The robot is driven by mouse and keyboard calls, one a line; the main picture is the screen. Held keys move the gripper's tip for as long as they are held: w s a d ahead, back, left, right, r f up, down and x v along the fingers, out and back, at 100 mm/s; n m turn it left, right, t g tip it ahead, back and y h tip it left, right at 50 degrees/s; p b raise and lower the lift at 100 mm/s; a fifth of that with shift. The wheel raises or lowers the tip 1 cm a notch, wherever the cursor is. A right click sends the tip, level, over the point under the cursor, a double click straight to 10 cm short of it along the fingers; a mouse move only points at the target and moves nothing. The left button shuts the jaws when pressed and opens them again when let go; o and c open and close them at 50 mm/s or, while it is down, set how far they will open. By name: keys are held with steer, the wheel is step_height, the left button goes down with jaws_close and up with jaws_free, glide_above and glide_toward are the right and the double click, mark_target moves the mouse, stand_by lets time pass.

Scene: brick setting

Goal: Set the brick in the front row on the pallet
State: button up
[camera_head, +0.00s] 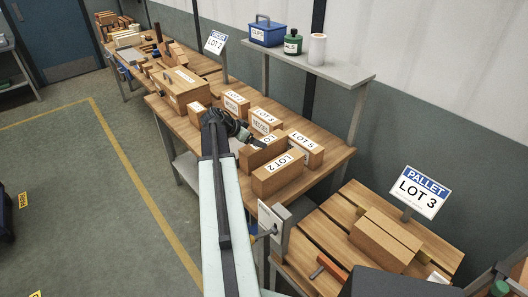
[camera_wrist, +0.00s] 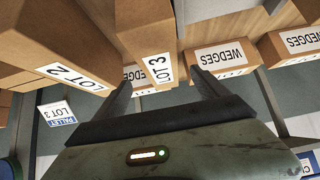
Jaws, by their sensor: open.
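Brown block-shaped boxes stand on the wooden bench (camera_head: 335,155). The box labelled LOT 3 (camera_wrist: 150,35) lies between my fingers in the wrist view. In the head view a partly hidden box (camera_head: 258,157) is beneath my gripper (camera_head: 252,141). My gripper (camera_wrist: 162,88) is open, with a finger to each side of the LOT 3 box; I cannot tell whether they touch it. The LOT 2 box (camera_head: 278,180) is beside it in front and also shows in the wrist view (camera_wrist: 50,50). The pallet (camera_head: 335,221) has a LOT 3 sign (camera_head: 419,192) and carries brown blocks (camera_head: 385,240).
A LOT 5 box (camera_head: 307,152) and WEDGES boxes (camera_head: 236,103) crowd the bench nearby. A shelf (camera_head: 335,68) with a blue CLIPS box (camera_head: 267,32) stands above its back. An orange-handled tool (camera_head: 328,268) lies at the pallet's near left.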

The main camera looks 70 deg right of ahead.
mark_target(264, 141)
steer(key=b+x, duration=0.1)
steer(key=x, duration=0.1)
steer(key=shift+d+f, duration=0.1)
steer(key=shift+f, duration=0.2)
steer(key=shift+d, duration=0.1)
steer(key=b+x, duration=0.3)
steer(key=x, duration=0.2)
steer(key=shift+s+d+r+b, duration=0.1)
steer(key=shift+s+d+b, duration=0.1)
steer(key=shift+b, duration=0.2)
steer(key=shift+r, duration=0.2)
jaws_close()
